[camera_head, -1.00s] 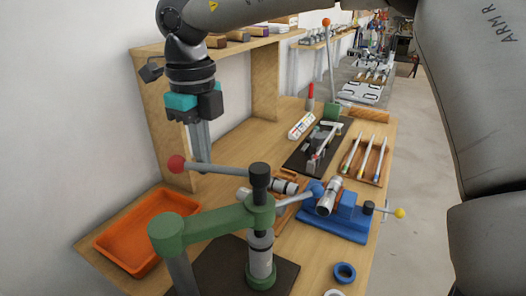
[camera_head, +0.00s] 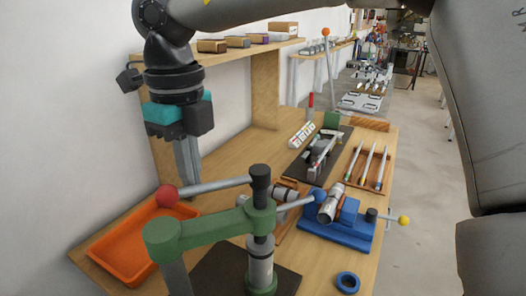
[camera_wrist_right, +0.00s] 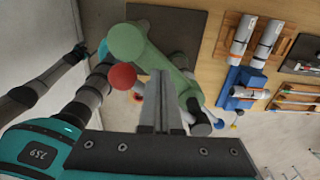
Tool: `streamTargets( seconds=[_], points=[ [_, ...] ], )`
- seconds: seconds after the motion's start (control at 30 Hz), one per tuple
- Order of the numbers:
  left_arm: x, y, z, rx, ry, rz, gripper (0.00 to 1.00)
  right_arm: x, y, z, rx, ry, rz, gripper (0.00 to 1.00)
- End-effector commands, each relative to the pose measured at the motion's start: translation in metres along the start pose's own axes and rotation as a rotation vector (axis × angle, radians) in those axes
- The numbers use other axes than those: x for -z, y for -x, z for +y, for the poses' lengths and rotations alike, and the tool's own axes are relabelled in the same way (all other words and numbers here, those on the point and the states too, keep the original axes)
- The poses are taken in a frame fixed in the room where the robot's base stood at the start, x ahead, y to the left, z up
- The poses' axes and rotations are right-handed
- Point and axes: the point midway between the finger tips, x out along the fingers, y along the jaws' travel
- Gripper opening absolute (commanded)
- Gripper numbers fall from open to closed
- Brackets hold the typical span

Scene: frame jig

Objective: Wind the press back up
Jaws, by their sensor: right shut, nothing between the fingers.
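The green press (camera_head: 215,228) stands on a dark base plate (camera_head: 213,273) at the front of the bench. Its grey lever (camera_head: 220,185) reaches left from the black spindle top to a red ball knob (camera_head: 167,196). The knob also shows in the right wrist view (camera_wrist_right: 122,77). My right gripper (camera_head: 190,192) is shut and empty, pointing down, with its fingertips at the lever close to the knob. I cannot tell whether they touch it. The lever hides the very fingertips.
An orange tray (camera_head: 120,264) lies left of the press. A blue fixture (camera_head: 345,232) holding a metal cylinder stands to the right, with a blue ring (camera_head: 347,282) in front. A wooden shelf (camera_head: 225,53) stands behind the gripper. Several pens lie on a wooden rack (camera_head: 382,170).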

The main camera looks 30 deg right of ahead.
Motion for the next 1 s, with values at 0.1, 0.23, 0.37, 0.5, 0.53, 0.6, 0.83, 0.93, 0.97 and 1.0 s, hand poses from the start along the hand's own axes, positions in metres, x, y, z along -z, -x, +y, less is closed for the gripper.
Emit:
streamTargets(
  seconds=[0.1, 0.23, 0.37, 0.5, 0.53, 0.6, 0.83, 0.93, 0.97, 1.0],
  points=[
    [-0.001, -0.010, 0.000, 0.000, 0.000, 0.000, 0.92, 0.009, -0.002, 0.006, 0.002, 0.001, -0.002, 0.00],
    [-0.002, -0.022, 0.000, 0.000, 0.000, 0.000, 0.92, 0.025, -0.003, 0.018, 0.003, 0.002, -0.002, 0.00],
    [-0.002, -0.025, 0.000, 0.000, 0.000, 0.000, 0.92, 0.034, -0.001, 0.024, 0.001, 0.000, 0.000, 0.00],
    [-0.002, -0.024, 0.000, 0.000, 0.000, 0.000, 0.92, 0.034, 0.000, 0.024, 0.000, -0.001, 0.001, 0.00],
    [-0.002, -0.024, 0.000, 0.000, 0.000, 0.000, 0.92, 0.034, 0.000, 0.024, 0.000, -0.001, 0.001, 0.00],
    [-0.002, -0.024, 0.000, 0.000, 0.000, 0.000, 0.92, 0.034, 0.000, 0.024, 0.000, -0.001, 0.001, 0.00],
    [-0.004, -0.037, 0.001, 0.000, 0.000, 0.000, 0.92, 0.056, -0.002, 0.028, 0.001, 0.000, -0.003, 0.00],
    [-0.004, -0.042, 0.001, 0.000, 0.000, 0.000, 0.92, 0.068, -0.001, 0.030, 0.000, 0.000, -0.002, 0.00],
    [-0.004, -0.043, 0.001, 0.000, 0.000, 0.000, 0.92, 0.071, -0.001, 0.031, 0.000, -0.001, -0.002, 0.00],
    [-0.004, -0.043, 0.001, 0.000, 0.000, 0.000, 0.92, 0.073, -0.001, 0.031, 0.001, 0.000, 0.000, 0.00]
  ],
)
